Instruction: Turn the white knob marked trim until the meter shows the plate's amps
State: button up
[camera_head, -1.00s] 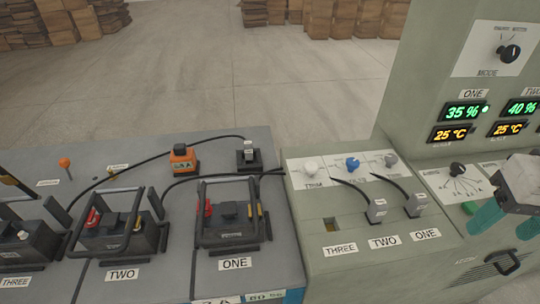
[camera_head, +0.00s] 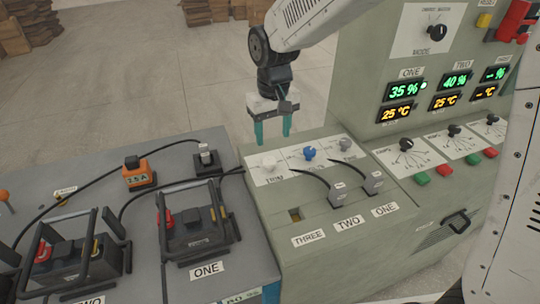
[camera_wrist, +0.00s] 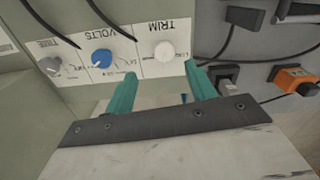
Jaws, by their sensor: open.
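The white trim knob (camera_head: 268,163) stands on the white label strip of the green console, left of the blue volts knob (camera_head: 309,153). In the wrist view the white knob (camera_wrist: 164,50) lies just beyond and between my fingertips, under the word TRIM. My gripper (camera_head: 273,138) points down above the back of the knob strip, open with teal fingers apart and nothing between them. A plate (camera_head: 242,296) at the bench's front edge is cut off and unreadable.
A grey knob (camera_head: 345,145) is right of the blue one. Black leads and grey plugs (camera_head: 338,195) lie in front of the strip. Battery one (camera_head: 195,230) is at left. The console's upright panel (camera_head: 425,85) rises at right.

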aim_at(269, 160)
jog(key=shift+w+a+f, duration=0.2)
jog(key=shift+a+f, duration=0.25)
jog(key=shift+f, duration=0.35)
notch_tip(269, 160, down, 7)
jog(key=c, duration=1)
